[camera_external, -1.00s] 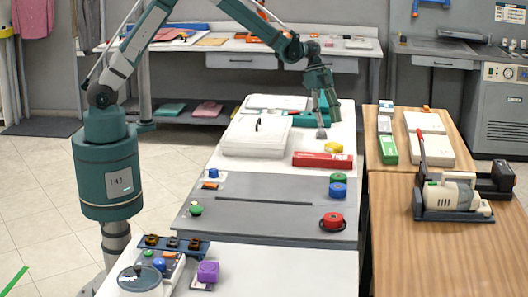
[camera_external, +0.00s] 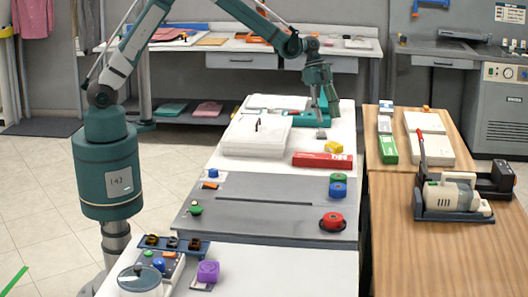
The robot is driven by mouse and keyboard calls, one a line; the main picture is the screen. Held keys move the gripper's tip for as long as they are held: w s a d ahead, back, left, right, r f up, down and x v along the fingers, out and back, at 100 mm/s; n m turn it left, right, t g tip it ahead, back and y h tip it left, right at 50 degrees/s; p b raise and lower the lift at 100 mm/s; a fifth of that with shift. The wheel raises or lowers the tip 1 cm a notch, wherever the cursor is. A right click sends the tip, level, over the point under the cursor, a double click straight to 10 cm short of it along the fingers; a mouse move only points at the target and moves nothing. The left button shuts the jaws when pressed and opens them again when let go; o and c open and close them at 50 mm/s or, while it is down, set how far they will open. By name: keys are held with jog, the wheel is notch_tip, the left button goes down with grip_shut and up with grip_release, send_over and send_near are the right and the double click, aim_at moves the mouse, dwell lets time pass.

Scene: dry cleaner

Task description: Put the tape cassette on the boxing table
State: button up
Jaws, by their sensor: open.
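My gripper (camera_external: 325,112) is open above the far part of the white table (camera_external: 285,262), with its fingers pointing down. A small grey item (camera_external: 321,135) lies just below and in front of the fingers, apart from them as far as I can tell. It is too small to confirm as the tape cassette. A yellow item (camera_external: 333,148) and a long red box (camera_external: 322,160) lie nearer the camera. A wooden table (camera_external: 390,240) stands at the right; no label shows whether it is the boxing table.
A white case (camera_external: 256,137) lies left of my gripper. Green, blue and red round items (camera_external: 332,221) stand on the grey panel (camera_external: 265,198). The wooden table bears a green-and-white box (camera_external: 388,149), white slabs (camera_external: 433,150) and a machine (camera_external: 452,196). Its front is clear.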

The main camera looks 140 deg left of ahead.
dwell(0.3)
jog(key=w+d+r, duration=0.5)
jog(key=w+d, duration=0.1)
jog(key=d, duration=0.3)
jog(key=w+d+r, duration=0.6)
jog(key=d, duration=0.3)
jog(key=w+d+r, duration=0.1)
jog(key=d+r, duration=0.2)
jog(key=d, duration=0.6)
jog(key=w+d+r, duration=0.2)
jog(key=d+r, duration=0.1)
jog(key=d, duration=0.5)
jog(key=w+d+r, duration=0.1)
jog(key=d+r, duration=0.2)
jog(key=d, duration=0.6)
jog(key=s+d+r, duration=0.2)
jog(key=d, duration=1)
jog(key=s+d+f+t, duration=0.1)
jog(key=s+d, duration=0.7)
jog(key=d, duration=0.5)
jog(key=s+d+f+t, duration=0.1)
jog(key=s+d+f, duration=0.1)
jog(key=s+d, duration=0.6)
jog(key=shift+d+t, duration=0.4)
jog(key=shift+d, duration=2.1)
